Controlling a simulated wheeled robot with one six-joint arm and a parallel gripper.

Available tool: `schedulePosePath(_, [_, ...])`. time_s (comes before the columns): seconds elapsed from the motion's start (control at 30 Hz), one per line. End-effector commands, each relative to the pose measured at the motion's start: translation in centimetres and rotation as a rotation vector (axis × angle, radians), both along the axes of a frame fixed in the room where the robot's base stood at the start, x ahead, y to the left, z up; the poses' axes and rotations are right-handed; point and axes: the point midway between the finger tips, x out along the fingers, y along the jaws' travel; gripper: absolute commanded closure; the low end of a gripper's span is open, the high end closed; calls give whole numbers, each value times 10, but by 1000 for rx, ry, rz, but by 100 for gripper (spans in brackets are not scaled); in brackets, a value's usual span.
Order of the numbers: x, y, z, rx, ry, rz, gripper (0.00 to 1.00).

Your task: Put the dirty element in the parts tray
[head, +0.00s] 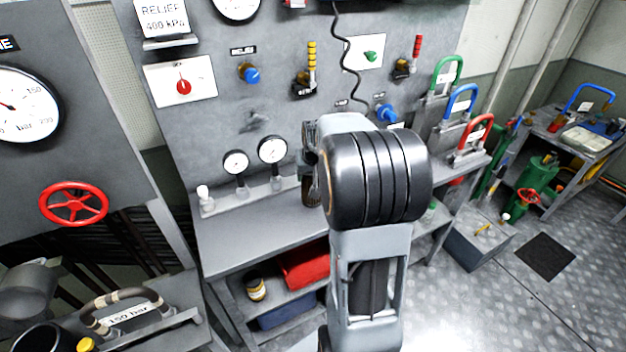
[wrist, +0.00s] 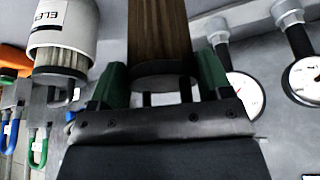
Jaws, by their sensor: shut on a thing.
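My gripper (wrist: 161,76), with green fingertips, is shut on a brown, pleated cylinder, the dirty element (wrist: 159,30), in the wrist view. The element extends away from the fingers, and its far end is out of the frame. In the head view my gripper (head: 310,145) is above the grey bench, partly hidden by my arm. The brown element (head: 309,190) shows just below it; I cannot tell whether it touches the bench. No tray in view is clearly marked as the parts tray.
A white labelled canister with a pale pleated element (wrist: 62,40) is left of my gripper in the wrist view. Two small gauges (head: 272,150) stand on the bench close by. Red, blue and green handled locks (head: 474,138) are at the right. The bench front (head: 230,235) is clear.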

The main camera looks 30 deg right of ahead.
Motion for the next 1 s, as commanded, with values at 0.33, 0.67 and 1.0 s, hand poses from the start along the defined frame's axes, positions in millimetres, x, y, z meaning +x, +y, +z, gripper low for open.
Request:
schedulePosePath(0.33, [0, 0, -31, 0, 1, 1, 75])
schedulePosePath(0.67, [0, 0, -34, 0, 1, 1, 75])
schedulePosePath(1.0, [0, 0, -34, 1, 2, 0, 2])
